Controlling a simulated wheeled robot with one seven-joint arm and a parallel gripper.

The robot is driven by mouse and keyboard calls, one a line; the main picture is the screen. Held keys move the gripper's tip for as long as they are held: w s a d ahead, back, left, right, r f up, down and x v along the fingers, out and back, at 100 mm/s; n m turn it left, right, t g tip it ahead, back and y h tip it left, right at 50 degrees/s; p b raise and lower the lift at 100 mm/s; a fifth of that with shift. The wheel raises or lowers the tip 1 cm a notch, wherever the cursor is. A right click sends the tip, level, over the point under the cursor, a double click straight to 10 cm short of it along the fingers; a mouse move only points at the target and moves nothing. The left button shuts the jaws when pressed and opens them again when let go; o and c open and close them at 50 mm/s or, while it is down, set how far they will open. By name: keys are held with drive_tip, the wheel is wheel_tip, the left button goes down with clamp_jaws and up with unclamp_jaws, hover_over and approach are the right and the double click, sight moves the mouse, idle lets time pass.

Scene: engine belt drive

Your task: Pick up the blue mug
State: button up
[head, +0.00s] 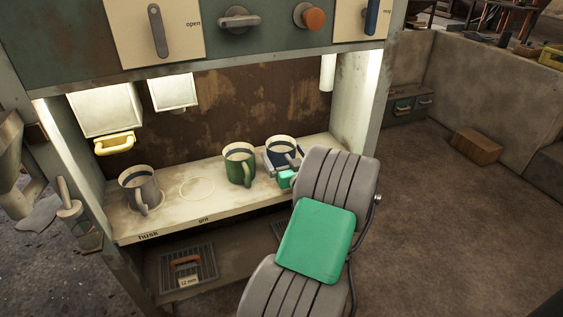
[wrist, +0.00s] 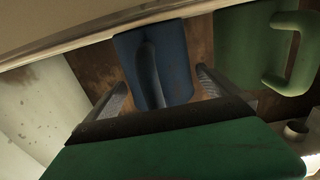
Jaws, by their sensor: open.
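The blue mug (head: 281,154) stands upright at the right end of the lit shelf, its handle towards my arm. In the wrist view the blue mug (wrist: 178,62) lies ahead between my two fingers, its handle facing the camera. My gripper (wrist: 161,82) is open, with one finger to each side of the mug; I cannot tell whether either finger touches it. In the head view my gripper (head: 284,168) is at the mug's near side, partly hidden by my arm.
A green mug (head: 239,166) stands close to the left of the blue one; it also shows in the wrist view (wrist: 240,60). A grey mug (head: 139,191) stands at the shelf's (head: 205,207) left end. A ring mark lies on free shelf between them. Side walls bound the bay.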

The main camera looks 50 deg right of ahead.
drive_tip(key=shift+w+d, duration=0.15)
drive_tip(key=shift+w, duration=0.05)
drive_tip(key=c, duration=1.4)
